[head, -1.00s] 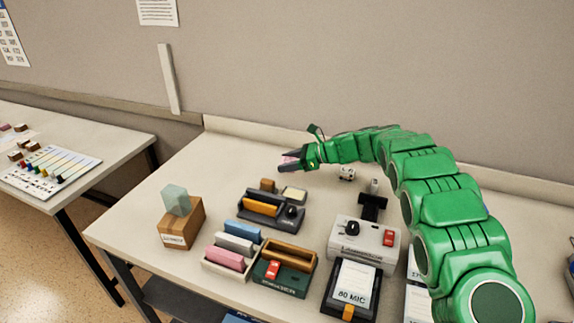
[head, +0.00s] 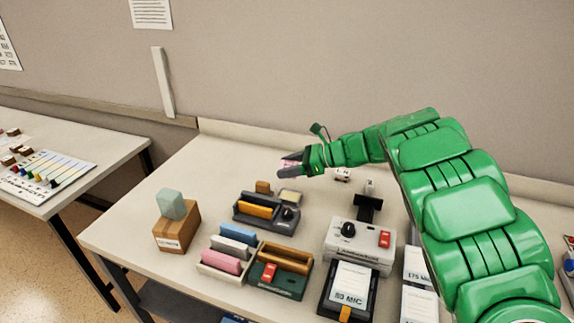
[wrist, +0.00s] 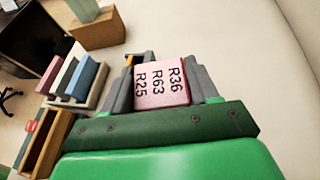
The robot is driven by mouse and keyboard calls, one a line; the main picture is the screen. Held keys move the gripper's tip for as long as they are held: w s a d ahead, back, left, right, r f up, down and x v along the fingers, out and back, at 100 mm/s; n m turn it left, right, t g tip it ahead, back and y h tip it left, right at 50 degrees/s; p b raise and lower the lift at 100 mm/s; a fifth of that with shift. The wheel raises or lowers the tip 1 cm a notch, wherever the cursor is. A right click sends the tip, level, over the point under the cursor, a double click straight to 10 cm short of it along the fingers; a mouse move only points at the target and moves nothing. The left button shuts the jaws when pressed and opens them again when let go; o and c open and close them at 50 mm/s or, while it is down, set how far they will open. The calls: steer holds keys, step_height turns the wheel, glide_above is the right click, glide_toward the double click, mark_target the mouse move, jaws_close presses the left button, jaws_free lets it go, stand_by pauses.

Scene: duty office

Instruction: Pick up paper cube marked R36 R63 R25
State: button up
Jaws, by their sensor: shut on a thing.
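The pink paper cube marked R36 R63 R25 (wrist: 161,85) sits between the two grey fingers of my gripper (wrist: 160,88) in the wrist view. Its lettered face is turned to the wrist camera. In the head view my gripper (head: 291,166) is above the back part of the table, shut on the cube. Only a small pink bit of the cube (head: 290,162) shows there between the fingers. Whether the cube is clear of the tabletop is hard to tell.
On the table (head: 150,205) stand a cardboard box with a pale green block (head: 171,204), a dark device (head: 266,212), a rack of coloured bars (head: 220,262), a green tray (head: 284,270) and a grey machine (head: 360,243). A small white cube (head: 342,174) lies right of my gripper.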

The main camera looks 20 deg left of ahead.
steer(key=shift+s+d+r, duration=0.4)
steer(key=shift+s+d, duration=0.1)
steer(key=shift+s, duration=0.2)
stand_by(0.3)
